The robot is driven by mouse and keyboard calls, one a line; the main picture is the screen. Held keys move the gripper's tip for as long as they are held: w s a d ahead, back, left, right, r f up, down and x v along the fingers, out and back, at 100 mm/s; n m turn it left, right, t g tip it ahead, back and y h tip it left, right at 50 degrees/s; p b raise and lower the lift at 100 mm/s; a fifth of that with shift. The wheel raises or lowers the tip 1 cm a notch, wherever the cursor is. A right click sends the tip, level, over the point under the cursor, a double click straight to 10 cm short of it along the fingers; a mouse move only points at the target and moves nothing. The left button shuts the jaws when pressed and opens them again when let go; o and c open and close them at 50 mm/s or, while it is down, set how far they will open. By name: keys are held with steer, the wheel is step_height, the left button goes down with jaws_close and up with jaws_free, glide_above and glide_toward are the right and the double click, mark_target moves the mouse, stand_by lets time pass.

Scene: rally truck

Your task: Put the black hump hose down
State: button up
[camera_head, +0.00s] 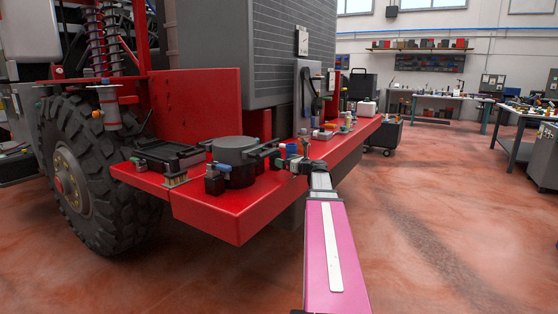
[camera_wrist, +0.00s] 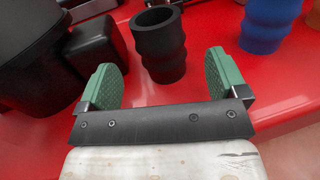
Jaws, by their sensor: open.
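The black hump hose (camera_wrist: 160,42) stands upright on the red surface (camera_wrist: 215,25) in the wrist view, its open round end facing up. My gripper (camera_wrist: 162,74) is open, with one green finger pad on each side of the hose's lower part. Gaps show between the hose and both pads, and nothing is clamped. In the head view my gripper (camera_head: 298,165) is at the red truck deck (camera_head: 225,205), beside small coloured parts. I cannot make out the black hose clearly there.
A blue hose (camera_wrist: 268,22) stands close to the right of my gripper in the wrist view. A large black round housing (camera_head: 236,162) is close on the left. A black tray-like part (camera_head: 168,154) lies farther left. The deck's front edge is near.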

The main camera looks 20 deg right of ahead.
steer(key=v, duration=0.5)
steer(key=shift+s, duration=0.1)
